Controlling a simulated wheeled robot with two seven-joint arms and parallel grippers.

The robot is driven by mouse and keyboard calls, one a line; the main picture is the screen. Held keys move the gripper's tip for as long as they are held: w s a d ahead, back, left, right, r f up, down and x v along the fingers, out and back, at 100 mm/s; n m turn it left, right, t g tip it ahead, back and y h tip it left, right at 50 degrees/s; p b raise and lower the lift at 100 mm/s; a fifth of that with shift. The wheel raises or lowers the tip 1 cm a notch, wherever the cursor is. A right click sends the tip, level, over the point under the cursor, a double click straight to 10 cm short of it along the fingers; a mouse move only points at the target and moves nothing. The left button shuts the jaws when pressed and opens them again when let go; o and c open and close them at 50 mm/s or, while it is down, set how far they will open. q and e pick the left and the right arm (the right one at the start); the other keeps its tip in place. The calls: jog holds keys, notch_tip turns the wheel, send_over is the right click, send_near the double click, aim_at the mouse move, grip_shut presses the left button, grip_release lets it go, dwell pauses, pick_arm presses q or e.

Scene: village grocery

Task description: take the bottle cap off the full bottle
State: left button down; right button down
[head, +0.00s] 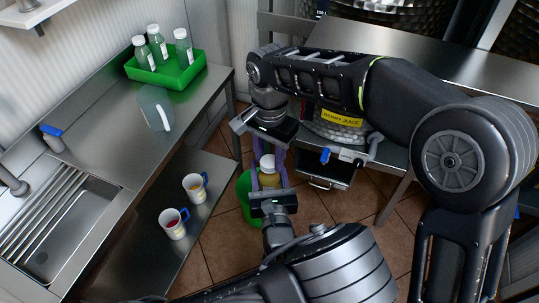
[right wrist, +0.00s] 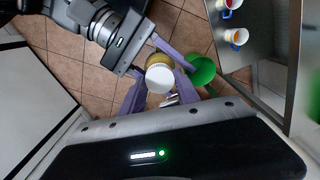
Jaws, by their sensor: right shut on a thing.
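The full bottle (head: 268,182) holds yellowish liquid and hangs upright in the air between my two grippers. Its white bottle cap (head: 267,161) is on top; the cap (right wrist: 160,78) also shows in the right wrist view, with the yellow bottle (right wrist: 157,61) just under it. My right gripper (head: 267,158) reaches in from the far side, its purple fingers on both sides of the cap and shut on it. My left gripper (head: 270,180) comes from the near side, its fingers around the bottle body. Finger contact is partly hidden.
A green tray (head: 187,77) with several capped bottles stands on the steel counter, beside a clear jug (head: 156,108). Two mugs (head: 173,224) are on the lower shelf. A green bin (head: 246,205) stands on the floor below the bottle. A steel table (head: 440,60) is at right.

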jog(key=n, duration=0.5)
jog(key=shift+w+n, duration=0.1)
jog(key=shift+n, duration=0.3)
jog(key=n, duration=0.2)
jog(key=shift+n, duration=0.4)
jog(key=n, duration=1)
jog(key=shift+n, duration=0.4)
jog(key=n, duration=0.5)
jog(key=shift+r+n, duration=0.1)
jog(key=shift+n, duration=0.2)
jog(key=n, duration=1.3)
